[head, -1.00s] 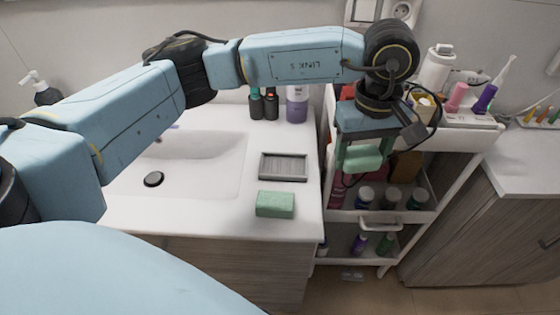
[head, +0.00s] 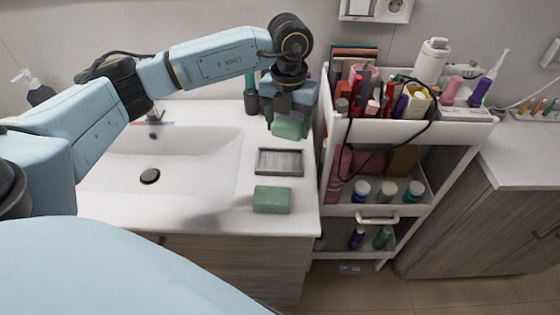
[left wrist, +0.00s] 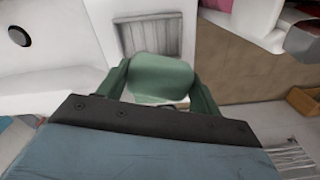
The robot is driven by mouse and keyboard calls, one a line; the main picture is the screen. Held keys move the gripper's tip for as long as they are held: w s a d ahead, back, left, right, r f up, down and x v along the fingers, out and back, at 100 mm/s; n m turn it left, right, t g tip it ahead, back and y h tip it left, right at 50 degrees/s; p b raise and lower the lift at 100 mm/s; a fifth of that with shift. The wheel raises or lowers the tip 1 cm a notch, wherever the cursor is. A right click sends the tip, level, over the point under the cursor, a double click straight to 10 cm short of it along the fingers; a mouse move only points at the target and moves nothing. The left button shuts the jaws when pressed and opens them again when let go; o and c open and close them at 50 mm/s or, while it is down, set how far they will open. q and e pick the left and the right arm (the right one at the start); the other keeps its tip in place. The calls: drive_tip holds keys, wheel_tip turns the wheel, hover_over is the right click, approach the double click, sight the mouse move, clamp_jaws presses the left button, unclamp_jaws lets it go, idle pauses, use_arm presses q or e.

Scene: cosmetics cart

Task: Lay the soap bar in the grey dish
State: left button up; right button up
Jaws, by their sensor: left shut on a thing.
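My left gripper (head: 288,122) is shut on a pale green soap bar (head: 287,127), held above the back of the counter, behind the grey dish. In the left wrist view the soap bar (left wrist: 160,78) sits between the green fingers of the left gripper (left wrist: 161,82). The grey dish (head: 279,162) is a shallow ribbed rectangle on the counter, empty. It also shows in the left wrist view (left wrist: 150,36), beyond the soap bar and partly hidden by it. A second, darker green block (head: 271,199) lies on the counter in front of the dish. My right gripper is not in view.
A white sink basin (head: 165,160) lies left of the dish. Dark bottles (head: 251,92) stand at the back of the counter close to my left gripper. A white cart (head: 400,132) full of cosmetics stands to the right, with a black cable hanging over it.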

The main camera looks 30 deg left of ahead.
sight(280, 162)
use_arm(q)
drive_tip(key=a+n, duration=0.1)
drive_tip(key=n, duration=0.1)
drive_tip(key=shift+a+f+n, duration=0.15)
drive_tip(key=shift+a+n, duration=0.2)
drive_tip(key=shift+n, duration=0.05)
drive_tip(key=shift+a+f+n, duration=0.2)
drive_tip(key=shift+f+n, duration=0.05)
drive_tip(key=shift+n, duration=0.05)
wheel_tip(280, 162, down, 10)
drive_tip(key=shift+r, duration=0.2)
drive_tip(key=shift+f, duration=0.15)
drive_tip(key=o, duration=0.6)
drive_tip(key=shift+o, duration=0.6)
